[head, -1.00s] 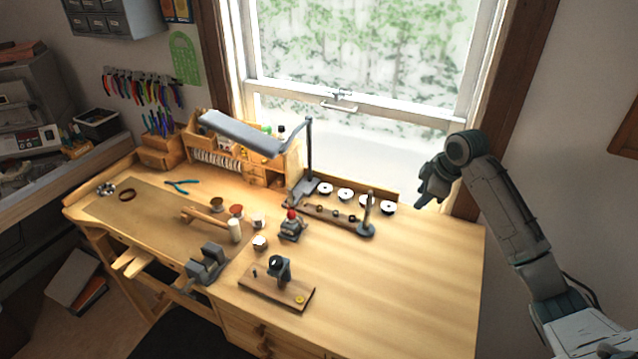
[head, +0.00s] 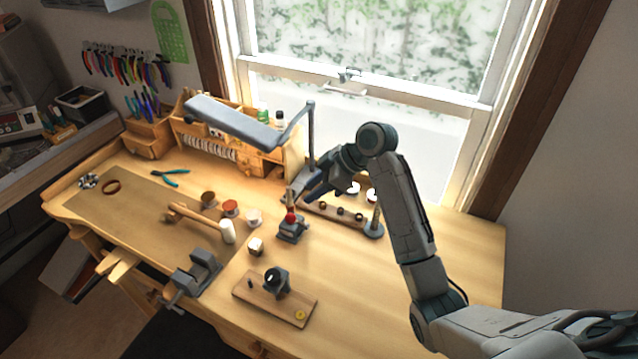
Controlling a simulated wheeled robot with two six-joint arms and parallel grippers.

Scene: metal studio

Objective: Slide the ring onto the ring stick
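A slim upright grey post on a round base, which looks like the ring stick (head: 375,217), stands at the right end of a low wooden strip. Several small dark rings, one of them here (head: 340,211), sit along that strip; which one is the task's ring I cannot tell. My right gripper (head: 299,194) is in the middle of the head view, left of the post and just above a small grey block with a red top (head: 291,228). Its two fingers look apart, with nothing visible between them. Whether it touches the red top is unclear. My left gripper is out of view.
A desk lamp (head: 235,122) overhangs the bench behind my gripper. A wooden board with a dark fixture (head: 250,294), a vise (head: 196,275), a mallet (head: 190,216) and small cups stand left and front. The bench's right part (head: 460,260) is clear.

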